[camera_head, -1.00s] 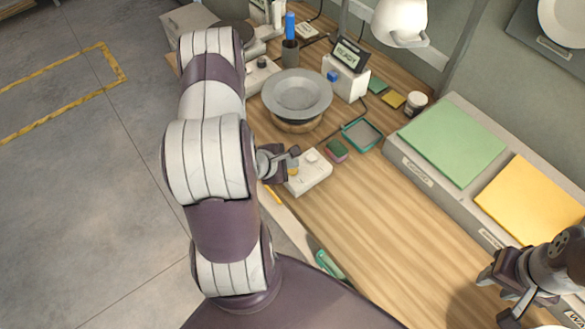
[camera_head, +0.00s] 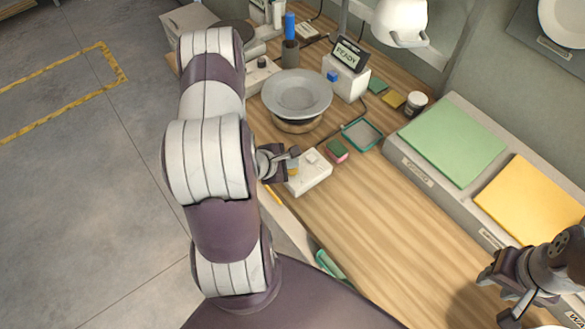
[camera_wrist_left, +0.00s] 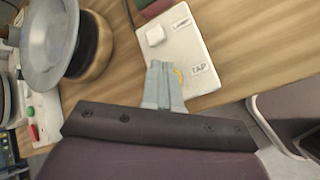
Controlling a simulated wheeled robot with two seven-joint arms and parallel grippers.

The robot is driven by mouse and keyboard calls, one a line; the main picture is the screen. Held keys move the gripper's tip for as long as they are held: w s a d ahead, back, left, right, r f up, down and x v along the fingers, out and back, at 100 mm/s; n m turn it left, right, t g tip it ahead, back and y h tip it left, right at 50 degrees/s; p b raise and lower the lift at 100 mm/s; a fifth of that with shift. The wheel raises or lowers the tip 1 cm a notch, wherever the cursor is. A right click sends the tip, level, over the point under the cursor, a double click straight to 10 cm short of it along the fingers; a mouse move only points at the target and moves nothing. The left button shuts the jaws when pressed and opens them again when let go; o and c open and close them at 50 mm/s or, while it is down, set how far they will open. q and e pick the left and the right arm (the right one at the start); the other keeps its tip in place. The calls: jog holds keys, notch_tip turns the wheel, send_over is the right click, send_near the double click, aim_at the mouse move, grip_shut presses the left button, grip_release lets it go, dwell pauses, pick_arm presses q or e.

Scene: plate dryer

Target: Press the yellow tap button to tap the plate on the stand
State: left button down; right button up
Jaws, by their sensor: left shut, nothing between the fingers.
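A white control box (camera_head: 312,174) lies on the bench, also in the left wrist view (camera_wrist_left: 188,50). It has a white button (camera_wrist_left: 155,36) and, beside the TAP label (camera_wrist_left: 199,69), a yellow button (camera_wrist_left: 180,73) partly hidden behind my left fingertips. My left gripper (camera_head: 294,153) is shut and empty, with its tips over the yellow button's end of the box; I cannot tell whether they touch it. A grey plate (camera_head: 297,91) sits on a round wooden stand (camera_head: 298,126), left of the box in the left wrist view. My right gripper (camera_head: 505,298) is at the lower right, away from the box.
A pink and green sponge (camera_head: 337,151) and a teal-rimmed tray (camera_head: 362,134) lie right of the box. A READY display (camera_head: 347,55) stands behind the plate. A grey rack with green (camera_head: 452,143) and yellow (camera_head: 535,200) pads lines the right. Bare bench lies in front.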

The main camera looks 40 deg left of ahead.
aim_at(290, 172)
pick_arm(q)
jog(key=shift+f, duration=0.1)
jog(key=shift+f, duration=0.35)
jog(key=shift+f, duration=0.45)
dwell(0.6)
jog(key=shift+r, duration=0.15)
jog(key=shift+r+p, duration=0.75)
jog(key=shift+p, duration=0.15)
notch_tip(290, 172, up, 5)
jog(key=p, duration=0.5)
jog(key=shift+r+p, duration=0.1)
jog(key=shift+p, duration=0.25)
